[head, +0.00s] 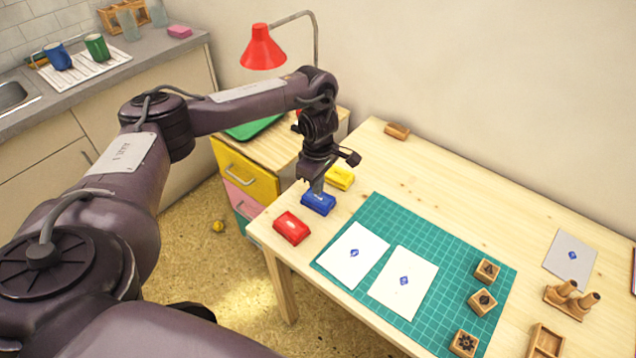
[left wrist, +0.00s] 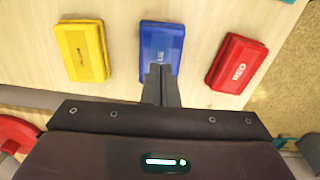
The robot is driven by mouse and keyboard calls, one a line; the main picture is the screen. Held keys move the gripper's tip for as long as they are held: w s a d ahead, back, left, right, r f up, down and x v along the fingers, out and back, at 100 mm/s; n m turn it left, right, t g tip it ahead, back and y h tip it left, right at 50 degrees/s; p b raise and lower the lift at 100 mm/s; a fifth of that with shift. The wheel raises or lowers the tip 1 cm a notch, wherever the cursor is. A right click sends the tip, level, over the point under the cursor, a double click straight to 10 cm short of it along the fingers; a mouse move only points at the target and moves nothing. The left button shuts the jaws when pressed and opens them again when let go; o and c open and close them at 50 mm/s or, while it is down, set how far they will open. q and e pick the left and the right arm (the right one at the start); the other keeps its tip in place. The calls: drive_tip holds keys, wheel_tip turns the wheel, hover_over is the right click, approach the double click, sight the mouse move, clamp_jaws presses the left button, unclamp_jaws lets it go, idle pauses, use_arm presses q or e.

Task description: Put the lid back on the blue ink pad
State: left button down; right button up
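The blue ink pad (head: 318,203) lies near the table's left edge, between the red and yellow pads. In the left wrist view the blue pad (left wrist: 162,45) shows a flat blue top with white lettering, partly hidden by my fingers. Its lid appears to be on it; I see no separate blue lid. My left gripper (head: 317,188) points down at the blue pad. In the left wrist view its fingertips (left wrist: 161,70) are together over the pad's near part, with nothing visible between them. Whether they touch the top is unclear. My right gripper is not in view.
The red pad (head: 291,227) and yellow pad (head: 339,178) lie close on either side. A green cutting mat (head: 445,262) holds two stamped papers and wooden stamps. A red lamp (head: 262,48) and a drawer unit (head: 245,170) stand behind. The table's back middle is clear.

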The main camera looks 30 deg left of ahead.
use_arm(q)
drive_tip(key=shift+f+b, duration=0.8)
drive_tip(key=shift+f, duration=0.3)
drive_tip(key=shift+r, duration=0.15)
drive_tip(key=shift+r+p, duration=1.15)
drive_tip(key=shift+r, duration=0.3)
wheel_tip(320, 180, up, 4)
drive_tip(key=p, duration=0.3)
drive_tip(key=shift+p, duration=0.4)
